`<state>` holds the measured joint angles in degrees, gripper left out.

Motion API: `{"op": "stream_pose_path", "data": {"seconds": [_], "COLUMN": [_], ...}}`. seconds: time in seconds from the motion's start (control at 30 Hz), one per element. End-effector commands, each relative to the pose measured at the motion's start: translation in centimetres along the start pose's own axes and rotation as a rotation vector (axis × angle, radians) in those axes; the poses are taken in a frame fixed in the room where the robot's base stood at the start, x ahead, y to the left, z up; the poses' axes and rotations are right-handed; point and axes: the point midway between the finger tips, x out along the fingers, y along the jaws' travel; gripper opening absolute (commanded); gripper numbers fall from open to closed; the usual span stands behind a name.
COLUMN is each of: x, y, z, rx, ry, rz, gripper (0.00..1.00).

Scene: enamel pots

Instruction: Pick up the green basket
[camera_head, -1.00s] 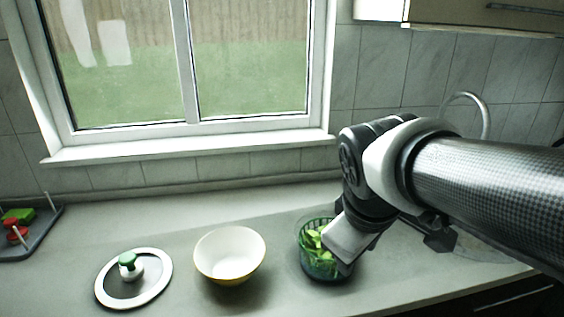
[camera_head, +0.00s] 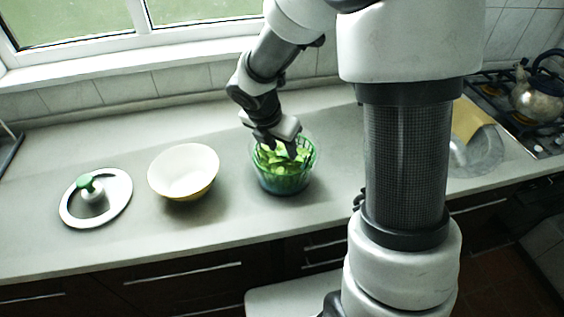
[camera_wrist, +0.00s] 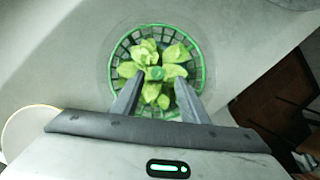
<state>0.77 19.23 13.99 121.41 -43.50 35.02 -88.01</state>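The green basket (camera_head: 284,180) is a round, slotted basket with green leaves (camera_head: 272,157) in it. It stands on the counter to the right of the bowl, and a clear outer bowl seems to surround it. In the wrist view, the basket's green rim (camera_wrist: 201,62) and the leaves (camera_wrist: 152,60) show from above. My gripper (camera_head: 282,151) is over the basket, pointing down. In the wrist view its two fingers (camera_wrist: 155,97) are spread apart over the basket's near part, with nothing seen between them but leaves. How deep the fingertips reach is hard to tell.
A cream bowl (camera_head: 183,172) stands left of the basket. A white ring-shaped lid with a green knob (camera_head: 95,197) lies farther left. The window wall is behind.

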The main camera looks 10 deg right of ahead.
Motion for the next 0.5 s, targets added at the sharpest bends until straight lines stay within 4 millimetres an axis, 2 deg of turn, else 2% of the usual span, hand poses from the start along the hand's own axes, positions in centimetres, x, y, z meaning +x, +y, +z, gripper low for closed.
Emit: {"op": "stream_pose_path", "data": {"seconds": [0.03, 0.1, 0.37, 0.5], "x": [1.3, 2.4, 4.2, 6.3], "y": [0.0, 0.0, 0.0, 0.3], "z": [-0.2, -0.1, 0.0, -0.1], "rx": [0.001, 0.0, 0.002, 0.001], "ry": [0.003, 0.001, 0.001, 0.002], "rz": [-0.003, -0.002, -0.001, -0.002], "gripper": [0.4, 0.4, 0.4, 0.4]}}
